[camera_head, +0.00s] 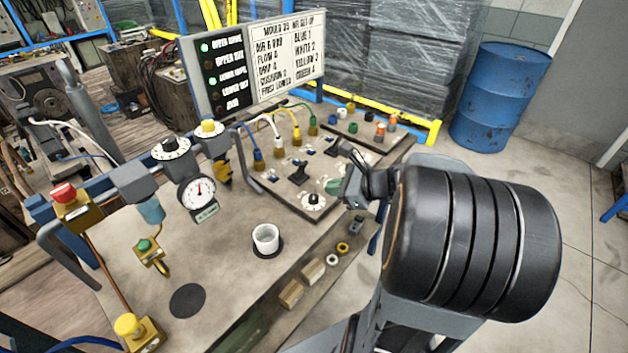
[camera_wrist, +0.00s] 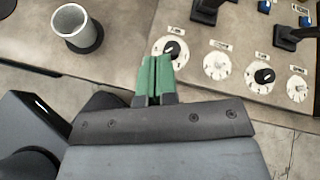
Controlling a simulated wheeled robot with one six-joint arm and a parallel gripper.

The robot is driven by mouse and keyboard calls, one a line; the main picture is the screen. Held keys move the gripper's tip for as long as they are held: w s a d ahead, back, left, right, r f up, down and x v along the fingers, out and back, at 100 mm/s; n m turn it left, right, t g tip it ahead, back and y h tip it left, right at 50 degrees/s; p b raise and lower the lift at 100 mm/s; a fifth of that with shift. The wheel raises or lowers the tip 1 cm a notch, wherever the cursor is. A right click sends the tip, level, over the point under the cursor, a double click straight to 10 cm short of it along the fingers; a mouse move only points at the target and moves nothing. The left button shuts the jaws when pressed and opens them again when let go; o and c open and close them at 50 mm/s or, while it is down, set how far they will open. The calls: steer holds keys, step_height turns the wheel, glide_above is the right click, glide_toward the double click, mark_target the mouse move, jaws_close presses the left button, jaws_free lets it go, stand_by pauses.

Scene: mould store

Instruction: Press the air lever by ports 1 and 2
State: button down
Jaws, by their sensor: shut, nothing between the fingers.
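A panel (camera_head: 281,191) carries two black levers behind a row of dials. The left lever (camera_head: 297,173) stands near the ports with the blue hose (camera_head: 258,160) and white hose (camera_head: 278,144); its base also shows at the top of the wrist view (camera_wrist: 204,14). The second lever (camera_wrist: 290,38) is farther right. The port numbers are not readable. My gripper (camera_head: 332,186) is shut and empty, with green fingers, above the panel's front edge. In the wrist view its fingertips (camera_wrist: 155,60) are beside the leftmost dial (camera_wrist: 170,48), short of both levers.
A white cup (camera_head: 265,237) stands on the bench left of the panel. A pressure gauge (camera_head: 198,191) and an emergency stop (camera_head: 66,196) are farther left. A sign (camera_head: 286,55) reads blue 1, white 2. Small parts (camera_head: 313,270) lie along the front ledge.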

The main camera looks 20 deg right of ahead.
steer(key=d+f+m+t+h, duration=0.1)
steer(key=d+m+t, duration=0.1)
steer(key=d+m, duration=0.3)
steer(key=shift+w+d+f+t+b, duration=0.2)
steer(key=shift+w+d+t+b, duration=0.2)
steer(key=shift+w+b, duration=0.05)
glide_toward(305, 166)
steer(key=f, duration=0.1)
steer(key=w+f, duration=0.1)
steer(key=a+f, duration=0.1)
steer(key=f, duration=0.1)
steer(key=shift+w+b, duration=0.35)
steer(key=w, duration=0.1)
steer(key=w+a+r, duration=0.1)
steer(key=shift+w+a+r+p, duration=0.1)
steer(key=shift+w+p, duration=0.25)
steer(key=shift+w+a+r, duration=0.2)
steer(key=shift+w+a, duration=0.05)
steer(key=shift+w, duration=0.35)
